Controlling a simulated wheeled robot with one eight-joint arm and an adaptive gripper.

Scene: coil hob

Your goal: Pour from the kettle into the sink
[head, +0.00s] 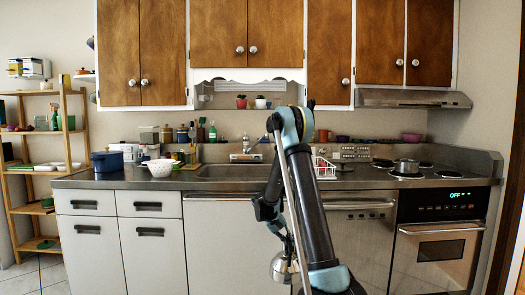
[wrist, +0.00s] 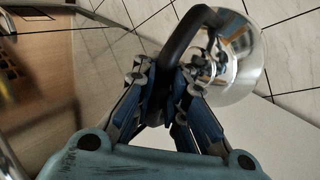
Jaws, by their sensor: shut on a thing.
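The kettle (head: 283,268) is shiny metal. In the head view it hangs low in front of the white cabinet fronts, below counter height, partly hidden by my arm. In the wrist view the kettle (wrist: 243,68) shows at the upper right with its curved black handle (wrist: 190,32). My gripper (wrist: 165,82) is shut on that handle, one blue finger on each side. Tiled floor shows behind the kettle. The sink (head: 222,172) is set into the grey counter at the middle, under a faucet (head: 246,157). My arm hides the sink's right part.
A white colander (head: 160,168) and a blue pot (head: 107,161) stand on the counter left of the sink. A pot (head: 406,166) sits on the coil hob at far right. Wooden cabinets (head: 247,33) hang above.

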